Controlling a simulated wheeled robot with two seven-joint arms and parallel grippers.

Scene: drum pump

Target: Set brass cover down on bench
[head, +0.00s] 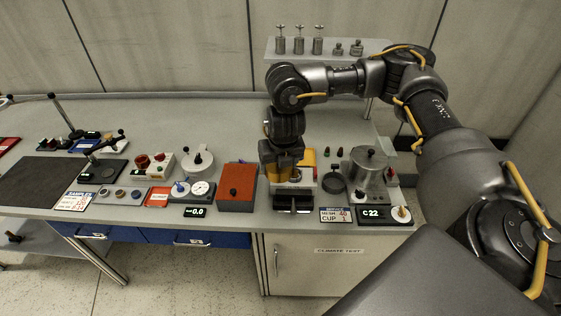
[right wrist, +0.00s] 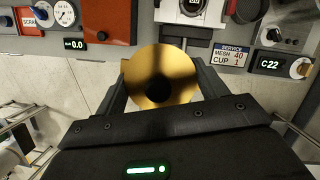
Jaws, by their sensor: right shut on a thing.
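The brass cover (right wrist: 178,68) is a round golden disc with a dark round centre, seen in the right wrist view. My right gripper (right wrist: 162,85) is shut on it, with a dark finger at either side of the disc. In the head view my right gripper (head: 284,172) hangs down over the front part of the grey bench (head: 225,140), beside the orange box. I cannot tell the gap between the cover and the bench top. My left gripper is not in view.
The orange box (head: 237,187) stands left of the gripper. A metal pot (head: 370,172) and the C22 display unit (head: 384,214) stand to its right. A service label (head: 335,215) lies at the front edge. The rear middle of the bench is clear.

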